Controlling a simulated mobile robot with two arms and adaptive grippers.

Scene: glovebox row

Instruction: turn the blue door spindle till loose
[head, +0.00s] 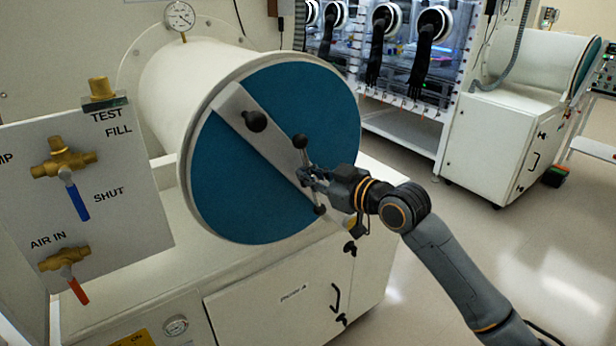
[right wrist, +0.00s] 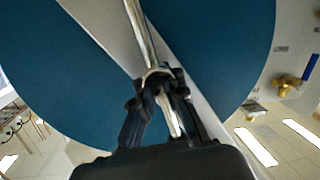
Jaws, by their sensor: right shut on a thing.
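The blue door (head: 278,195) is a round disc on the end of a white cylindrical chamber, shut against it as far as I can see. A pale metal bar (head: 247,132) crosses it diagonally. The spindle's handle is a metal rod with dark ball ends (head: 300,141) in front of the bar's middle. My right gripper (head: 312,178) is shut on the spindle at the door's centre. In the right wrist view the spindle rod (right wrist: 142,35) runs up from between the fingers, over the blue door (right wrist: 60,90). My left gripper is not in view.
A panel with brass valves, one with a blue lever (head: 76,199) and one with a red lever (head: 76,289), stands at the left. A dark knob (head: 255,121) sits on the bar. A white cabinet (head: 270,310) is below the door. Open floor (head: 450,220) lies to the right.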

